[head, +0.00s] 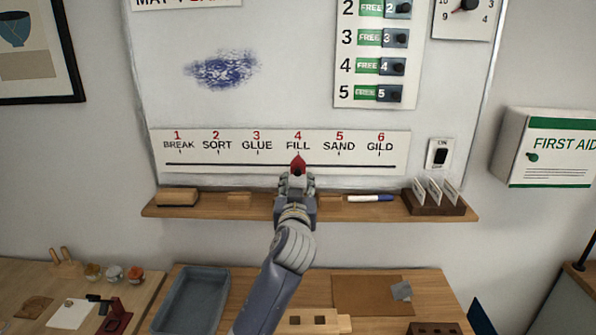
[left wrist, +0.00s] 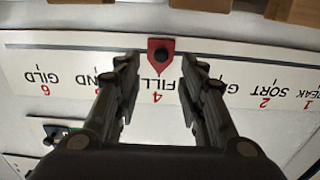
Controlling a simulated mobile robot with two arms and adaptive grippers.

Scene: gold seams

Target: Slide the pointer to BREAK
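The red pointer (head: 298,162) is on the dark slot of the white label strip (head: 225,165), just below 4 FILL. In the left wrist view, which is upside down, the pointer (left wrist: 160,55) shows its black knob. The BREAK mark (head: 179,143) is at the left end of the strip, under a red 1. My left gripper (head: 297,182) is at the pointer from below. In the wrist view the fingers (left wrist: 160,72) are open, one on each side of the pointer, with gaps visible. Whether they reach the knob's depth I cannot tell. My right gripper is not in view.
A wooden ledge (head: 245,211) runs below the strip, holding an eraser (head: 178,196), a blue marker (head: 370,198) and a card rack (head: 434,197). A light switch (head: 440,154) is right of the strip. The strip's surface left of the pointer is clear.

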